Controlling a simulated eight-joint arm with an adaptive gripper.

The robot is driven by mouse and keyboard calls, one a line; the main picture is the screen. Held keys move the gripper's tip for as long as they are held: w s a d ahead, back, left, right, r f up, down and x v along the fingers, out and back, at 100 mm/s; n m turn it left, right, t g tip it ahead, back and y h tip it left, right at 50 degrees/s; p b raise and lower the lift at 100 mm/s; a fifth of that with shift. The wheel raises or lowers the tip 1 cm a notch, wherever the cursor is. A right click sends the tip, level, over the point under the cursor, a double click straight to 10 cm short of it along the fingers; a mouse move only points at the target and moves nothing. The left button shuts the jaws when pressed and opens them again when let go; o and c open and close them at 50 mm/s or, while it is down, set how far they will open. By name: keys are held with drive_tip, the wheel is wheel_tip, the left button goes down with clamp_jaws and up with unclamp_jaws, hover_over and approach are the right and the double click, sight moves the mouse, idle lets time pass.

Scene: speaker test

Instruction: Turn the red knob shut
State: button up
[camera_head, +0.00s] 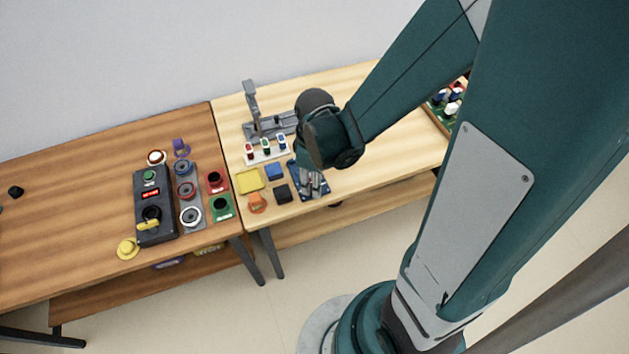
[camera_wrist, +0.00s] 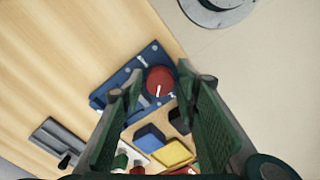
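The red knob (camera_wrist: 160,79) is round, with a white pointer line that runs toward the bottom of the wrist view. It is mounted on a blue plate (camera_wrist: 106,95) with small white marks. My gripper (camera_wrist: 160,71) is open, its two green-padded fingers on either side of the knob in the wrist view. Whether they touch it or how far above it they are, I cannot tell. In the head view my gripper (camera_head: 312,185) points down over the blue plate (camera_head: 323,189) on the light wooden table; the knob is hidden there.
Close by are a blue block (camera_head: 274,171), a dark block (camera_head: 282,194), a yellow tray (camera_head: 249,181) and an orange object (camera_head: 257,202). A grey lever device (camera_head: 265,127) stands behind. The darker left table (camera_head: 75,205) holds a black control box (camera_head: 153,205).

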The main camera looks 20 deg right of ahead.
drive_tip(key=shift+c, duration=0.7)
drive_tip(key=c, duration=0.5)
drive_tip(key=shift+m, duration=0.5)
drive_tip(key=m+b, duration=0.1)
drive_tip(key=m, duration=0.4)
drive_tip(key=shift+s+a, duration=0.1)
drive_tip(key=m, duration=0.6)
drive_tip(key=shift+a+m+b, duration=0.1)
drive_tip(key=shift+m+b, duration=0.2)
drive_tip(key=shift+b, duration=0.1)
